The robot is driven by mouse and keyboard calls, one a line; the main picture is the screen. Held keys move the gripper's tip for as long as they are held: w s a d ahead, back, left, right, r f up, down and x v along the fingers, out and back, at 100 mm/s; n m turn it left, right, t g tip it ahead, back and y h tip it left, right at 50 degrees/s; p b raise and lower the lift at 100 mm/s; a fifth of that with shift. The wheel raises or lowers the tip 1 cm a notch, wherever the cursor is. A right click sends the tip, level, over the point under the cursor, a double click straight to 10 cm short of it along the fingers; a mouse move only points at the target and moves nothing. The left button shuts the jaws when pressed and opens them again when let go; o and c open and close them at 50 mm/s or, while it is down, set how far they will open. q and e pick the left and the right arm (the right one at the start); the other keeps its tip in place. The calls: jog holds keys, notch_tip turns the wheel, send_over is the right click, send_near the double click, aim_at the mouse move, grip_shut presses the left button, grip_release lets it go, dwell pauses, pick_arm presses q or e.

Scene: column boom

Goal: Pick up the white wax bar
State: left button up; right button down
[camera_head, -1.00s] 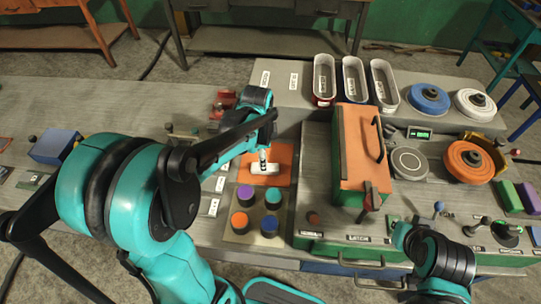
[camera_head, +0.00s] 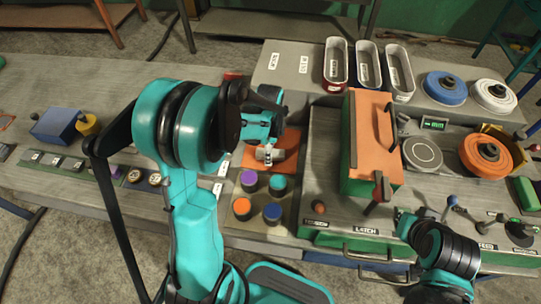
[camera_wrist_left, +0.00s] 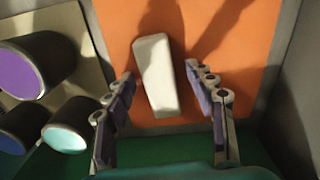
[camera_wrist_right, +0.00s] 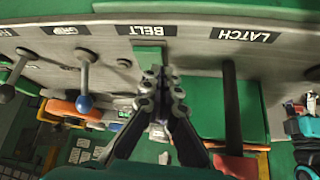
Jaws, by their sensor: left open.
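The white wax bar (camera_wrist_left: 157,75) lies flat on an orange pad (camera_wrist_left: 215,50). In the left wrist view it sits between and just beyond the fingertips. My left gripper (camera_wrist_left: 168,80) is open, with one finger on each side of the bar's near end, and no grip on it shows. In the head view the bar (camera_head: 269,155) shows just below my left gripper (camera_head: 265,143), partly covered. My right gripper (camera_wrist_right: 160,78) is shut and empty, over the panel edge by the BELT label.
Several round pots with coloured tops, such as the purple one (camera_head: 249,178), stand close in front of the pad. A box with an orange lid (camera_head: 370,135) rises to the right. Three oblong tins, such as the red one (camera_head: 335,65), stand at the back.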

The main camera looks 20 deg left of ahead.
pick_arm(q)
jog(key=shift+r, duration=0.1)
jog(key=c, duration=1.2)
jog(key=shift+c, duration=0.2)
